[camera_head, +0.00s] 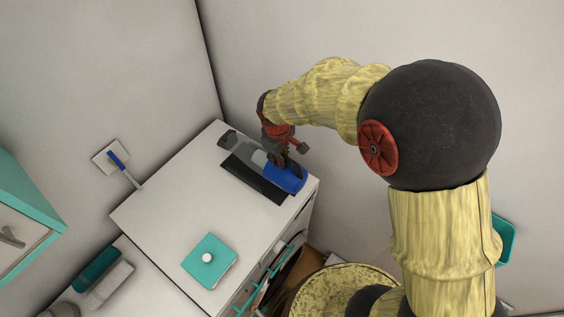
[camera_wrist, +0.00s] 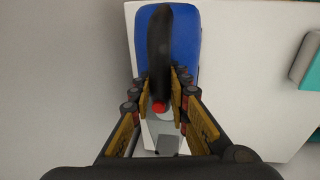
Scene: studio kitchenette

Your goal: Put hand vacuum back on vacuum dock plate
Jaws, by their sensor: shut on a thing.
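The hand vacuum (camera_head: 289,179) has a blue body, a grey nozzle end and a black handle. It lies lengthwise over the back right of the white counter top. My gripper (camera_head: 281,157) comes from above and is shut on its black handle. In the wrist view the blue body (camera_wrist: 182,40) is at the top, and the fingers (camera_wrist: 160,95) close on both sides of the handle. The dark flat vacuum dock plate (camera_head: 250,181) lies on the counter, partly hidden under the vacuum. I cannot tell whether the vacuum touches it.
A teal square box with a white knob (camera_head: 220,250) stands near the counter's front. A wall plate with a blue-and-white piece (camera_head: 117,160) is at the left. A teal cabinet (camera_head: 25,205) juts in farther left. Walls close the back; the counter's left middle is clear.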

